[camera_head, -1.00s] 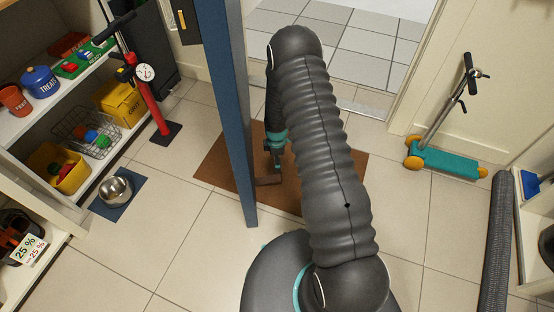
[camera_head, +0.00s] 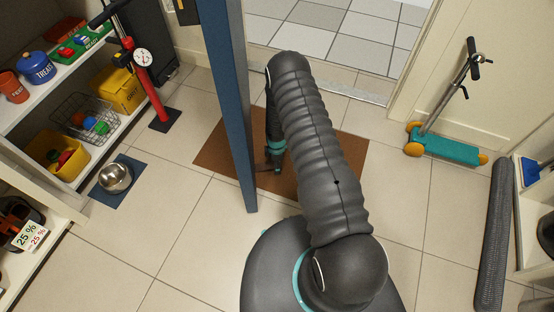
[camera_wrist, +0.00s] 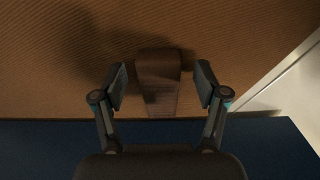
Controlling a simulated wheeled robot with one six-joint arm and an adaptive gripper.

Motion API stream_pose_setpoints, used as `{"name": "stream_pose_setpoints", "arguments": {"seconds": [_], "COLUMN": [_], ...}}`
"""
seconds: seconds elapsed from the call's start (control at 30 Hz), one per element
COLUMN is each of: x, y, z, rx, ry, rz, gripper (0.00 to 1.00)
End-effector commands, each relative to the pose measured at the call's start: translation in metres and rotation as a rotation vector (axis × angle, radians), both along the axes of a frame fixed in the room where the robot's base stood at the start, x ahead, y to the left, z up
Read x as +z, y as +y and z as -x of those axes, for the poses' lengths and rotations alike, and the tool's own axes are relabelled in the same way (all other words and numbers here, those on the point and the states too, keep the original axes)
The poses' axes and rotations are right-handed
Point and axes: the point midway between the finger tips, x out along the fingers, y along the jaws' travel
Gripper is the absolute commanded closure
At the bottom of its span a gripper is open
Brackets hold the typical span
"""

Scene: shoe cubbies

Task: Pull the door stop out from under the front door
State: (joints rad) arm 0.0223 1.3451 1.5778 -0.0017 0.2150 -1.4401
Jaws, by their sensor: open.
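The front door (camera_head: 229,100) is a blue panel seen nearly edge-on in the head view; its blue edge (camera_wrist: 45,145) fills the bottom of the wrist view. The door stop (camera_wrist: 158,78) is a dark brown wedge on the brown mat, its near end at the door's edge. In the head view only a small part of it (camera_head: 262,168) shows beside my gripper (camera_head: 275,165). In the wrist view my gripper (camera_wrist: 160,86) is open, with one finger on each side of the stop and gaps between. How far the stop reaches under the door is hidden.
The brown mat (camera_head: 340,150) lies under my arm before the doorway. A teal scooter (camera_head: 445,147) stands at the right, beside a rolled grey mat (camera_head: 494,235). A red pump (camera_head: 150,85) and steel bowl (camera_head: 115,177) are at the left. Floor tiles between are clear.

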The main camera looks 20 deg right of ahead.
Motion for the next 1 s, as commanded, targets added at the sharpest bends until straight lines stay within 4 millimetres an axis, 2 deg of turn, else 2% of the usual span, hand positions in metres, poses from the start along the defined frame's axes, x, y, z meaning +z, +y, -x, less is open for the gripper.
{"name": "stream_pose_setpoints", "arguments": {"seconds": [0.37,0.6,0.63,1.0], "x": [-0.0048,-0.0047,-0.0047,-0.0051], "y": [0.0000,0.0001,0.0001,-0.0058], "z": [0.0003,0.0004,0.0005,0.0013], "rx": [0.000,0.000,0.000,-0.001], "ry": [0.000,0.001,0.001,0.001], "rz": [0.000,0.000,0.000,0.000], "gripper": [0.27,0.87,0.93,0.93]}}
